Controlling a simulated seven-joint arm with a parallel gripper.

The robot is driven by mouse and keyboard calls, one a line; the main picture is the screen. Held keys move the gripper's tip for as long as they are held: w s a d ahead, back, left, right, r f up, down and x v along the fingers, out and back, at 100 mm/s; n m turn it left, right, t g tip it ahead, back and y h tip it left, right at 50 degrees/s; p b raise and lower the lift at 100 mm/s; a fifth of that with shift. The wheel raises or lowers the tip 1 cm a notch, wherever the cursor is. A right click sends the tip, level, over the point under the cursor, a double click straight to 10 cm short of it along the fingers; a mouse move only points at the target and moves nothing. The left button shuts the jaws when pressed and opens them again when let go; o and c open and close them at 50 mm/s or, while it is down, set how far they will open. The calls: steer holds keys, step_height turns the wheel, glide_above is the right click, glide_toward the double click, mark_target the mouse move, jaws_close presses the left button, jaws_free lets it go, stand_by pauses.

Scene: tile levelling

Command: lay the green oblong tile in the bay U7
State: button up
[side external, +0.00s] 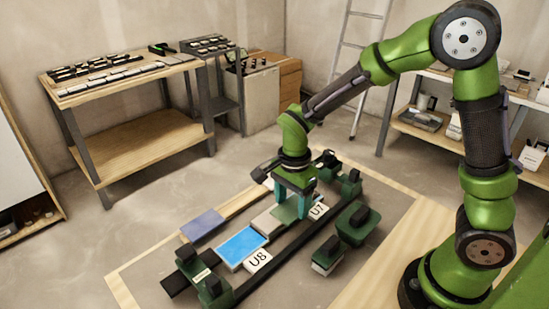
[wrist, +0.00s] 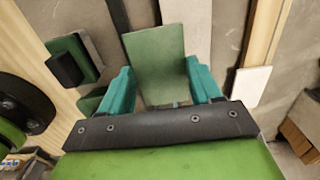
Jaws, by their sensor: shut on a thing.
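My gripper (side external: 292,203) has its teal fingers shut on the green oblong tile (side external: 283,214), low over the work frame in the side view. In the wrist view the green tile (wrist: 156,55) lies between the two fingers of my gripper (wrist: 161,82), its long side pointing away from the palm. The white U7 label (side external: 318,211) is just right of the gripper in the side view. The bay beside that label is largely hidden by the gripper and tile. I cannot tell whether the tile touches the bed below.
A bright blue tile (side external: 241,247) lies beside the U8 label (side external: 258,261). A purple-blue tile (side external: 203,224) lies farther left. A dark rail (wrist: 118,15) runs left of the tile.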

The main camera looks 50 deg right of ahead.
steer(key=w+d+r, duration=0.4)
steer(key=d+r, duration=0.1)
steer(key=d, duration=0.3)
steer(key=shift+f, duration=4)
steer(key=shift+f, duration=0.55)
steer(key=o, duration=1)
step_height(320, 180, up, 8)
steer(key=shift+d, duration=0.1)
